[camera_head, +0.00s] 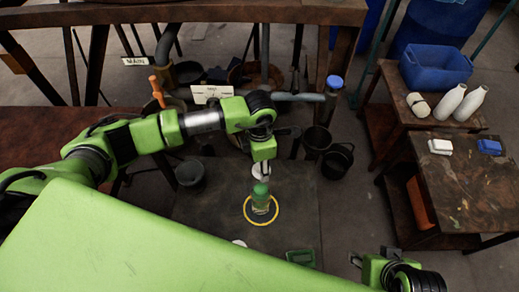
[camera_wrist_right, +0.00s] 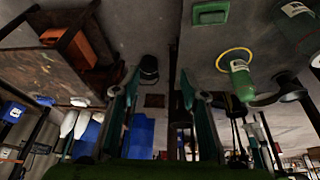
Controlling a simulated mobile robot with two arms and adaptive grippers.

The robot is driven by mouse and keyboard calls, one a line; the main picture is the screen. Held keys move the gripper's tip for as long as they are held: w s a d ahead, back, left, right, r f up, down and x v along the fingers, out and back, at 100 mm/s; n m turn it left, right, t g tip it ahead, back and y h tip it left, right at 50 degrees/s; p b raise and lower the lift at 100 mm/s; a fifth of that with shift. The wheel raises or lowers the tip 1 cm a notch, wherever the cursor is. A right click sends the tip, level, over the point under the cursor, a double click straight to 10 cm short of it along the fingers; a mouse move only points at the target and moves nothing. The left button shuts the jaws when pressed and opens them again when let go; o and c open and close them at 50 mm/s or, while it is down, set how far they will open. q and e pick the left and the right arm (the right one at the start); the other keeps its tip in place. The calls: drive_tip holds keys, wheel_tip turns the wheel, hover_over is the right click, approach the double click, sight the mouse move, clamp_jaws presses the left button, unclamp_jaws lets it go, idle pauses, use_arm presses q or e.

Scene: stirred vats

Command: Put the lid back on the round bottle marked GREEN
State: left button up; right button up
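A green round bottle (camera_head: 260,204) stands upright inside a yellow ring on the dark floor mat. Its top is a darker green, and its marking is not readable. It also shows in the right wrist view (camera_wrist_right: 241,82), where the picture is upside down. My left gripper (camera_head: 261,169) points down just behind and above the bottle's top. A small pale piece shows at its fingertips; I cannot tell whether it is a held lid. A white disc (camera_head: 239,243) lies in front of the bottle, partly hidden by my green body. My right gripper (camera_wrist_right: 160,75) is open and empty, low at the right.
A green tray (camera_head: 300,257) lies on the floor in front of the bottle. Dark buckets (camera_head: 337,160) stand behind it to the right. A side table (camera_head: 470,190) at the right holds a white and a blue box. A blue crate (camera_head: 436,67) and white bottles stand farther back.

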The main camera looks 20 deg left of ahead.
sight(261, 187)
use_arm(q)
drive_tip(key=shift+s+d+r+n+p, duration=0.2)
drive_tip(key=shift+s+r+n+p, duration=0.35)
drive_tip(key=shift+n+p, duration=0.4)
drive_tip(key=shift+s+d+r+n+p, duration=0.1)
drive_tip(key=shift+s+r+n+p, duration=0.1)
drive_tip(key=shift+n+p, duration=0.65)
drive_tip(key=shift+s+d+f+n+p, duration=0.1)
drive_tip(key=shift+s+f+n+p, duration=0.45)
drive_tip(key=shift+n, duration=0.35)
drive_tip(key=shift+w, duration=0.2)
use_arm(e)
drive_tip(key=s+f+g, duration=0.1)
drive_tip(key=s+f, duration=0.2)
drive_tip(key=f, duration=0.7)
drive_tip(key=s+f+g, duration=0.1)
drive_tip(key=s+f, duration=0.1)
drive_tip(key=f, duration=0.7)
use_arm(q)
drive_tip(key=shift+f+b, duration=2.5)
drive_tip(key=shift+f, duration=0.7)
use_arm(e)
drive_tip(key=s+d+f, duration=0.2)
drive_tip(key=s+f, duration=0.6)
drive_tip(key=f, duration=0.2)
drive_tip(key=s+d+f+g, duration=0.1)
drive_tip(key=s+f, duration=0.8)
drive_tip(key=f, duration=0.1)
drive_tip(key=shift+d+f+g, duration=0.3)
drive_tip(key=shift+d, duration=0.05)
